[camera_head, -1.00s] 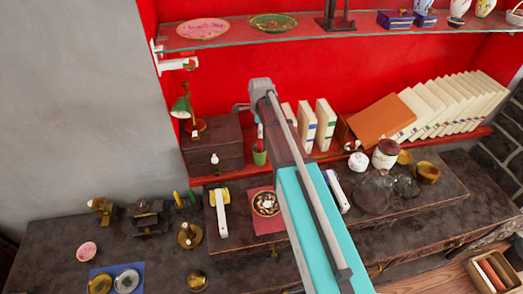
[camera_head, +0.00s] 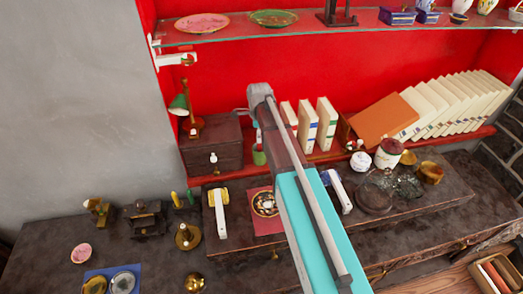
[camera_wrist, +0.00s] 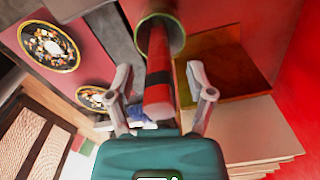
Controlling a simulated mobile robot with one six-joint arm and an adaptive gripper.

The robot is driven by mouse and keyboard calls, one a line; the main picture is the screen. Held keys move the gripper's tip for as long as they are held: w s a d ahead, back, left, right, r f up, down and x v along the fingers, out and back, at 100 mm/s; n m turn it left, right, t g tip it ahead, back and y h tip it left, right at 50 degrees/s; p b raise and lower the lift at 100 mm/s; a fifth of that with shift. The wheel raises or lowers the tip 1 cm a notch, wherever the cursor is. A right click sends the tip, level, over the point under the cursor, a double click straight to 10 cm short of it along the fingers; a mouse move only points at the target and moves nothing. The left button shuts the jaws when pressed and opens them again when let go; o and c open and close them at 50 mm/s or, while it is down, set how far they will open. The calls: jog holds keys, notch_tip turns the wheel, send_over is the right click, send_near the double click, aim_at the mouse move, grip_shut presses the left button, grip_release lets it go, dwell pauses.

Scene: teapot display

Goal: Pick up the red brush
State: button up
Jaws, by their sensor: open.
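The red brush (camera_wrist: 158,62), with a black band, stands in a green-rimmed cup (camera_wrist: 178,36) in the wrist view. Its handle points toward my wrist. My gripper (camera_wrist: 160,72) is open, one finger on each side of the handle, with a visible gap on both sides. In the head view the green cup (camera_head: 259,156) stands on the red shelf beside a dark wooden box. There the brush above the cup is too small and partly covered by my arm to make out clearly.
The dark drawer box (camera_head: 212,150) stands just left of the cup. Upright books (camera_head: 307,125) stand to the right. A glass shelf (camera_head: 330,27) with plates and ornaments runs above. A plate on a red mat (camera_head: 264,222) lies below.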

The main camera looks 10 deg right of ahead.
jog(key=shift+f+b, duration=0.75)
jog(key=shift+f, duration=0.25)
grip_shut()
